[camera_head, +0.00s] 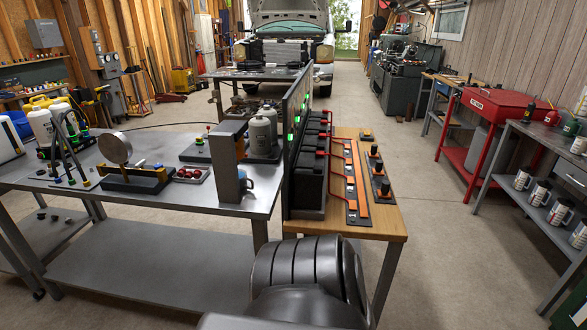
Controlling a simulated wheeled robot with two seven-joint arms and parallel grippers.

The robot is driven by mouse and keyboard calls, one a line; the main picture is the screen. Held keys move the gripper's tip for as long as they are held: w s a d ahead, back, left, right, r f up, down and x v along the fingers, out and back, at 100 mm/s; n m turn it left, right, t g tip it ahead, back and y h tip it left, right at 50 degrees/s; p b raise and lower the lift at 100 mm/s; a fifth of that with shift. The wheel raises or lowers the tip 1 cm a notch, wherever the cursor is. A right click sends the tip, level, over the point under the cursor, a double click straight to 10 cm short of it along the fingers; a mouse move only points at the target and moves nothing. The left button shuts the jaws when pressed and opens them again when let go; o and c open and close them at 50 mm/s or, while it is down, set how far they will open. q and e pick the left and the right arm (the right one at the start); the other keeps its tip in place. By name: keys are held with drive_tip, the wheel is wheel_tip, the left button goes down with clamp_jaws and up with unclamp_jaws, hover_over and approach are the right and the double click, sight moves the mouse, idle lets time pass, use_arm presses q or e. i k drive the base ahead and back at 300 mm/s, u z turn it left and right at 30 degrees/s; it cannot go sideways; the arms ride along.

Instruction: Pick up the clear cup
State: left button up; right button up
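I cannot make out a clear cup anywhere in the head view. A small blue cup-like item (247,184) is partly hidden behind a grey and orange upright block (227,160) at the right end of the steel workbench (190,205). Whether it is see-through cannot be told. Neither of my grippers shows; only a dark, ribbed part of my own arm fills the bottom middle of the view.
A gauge on a black stand (118,150) and white jugs (42,124) are on the workbench. A wooden-topped bench (378,228) carries black batteries (310,170). A red parts washer (497,108) and right-hand shelves with cans (560,214) flank open floor (440,230).

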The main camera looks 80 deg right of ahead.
sight(242, 182)
drive_tip(key=z, duration=2.5)
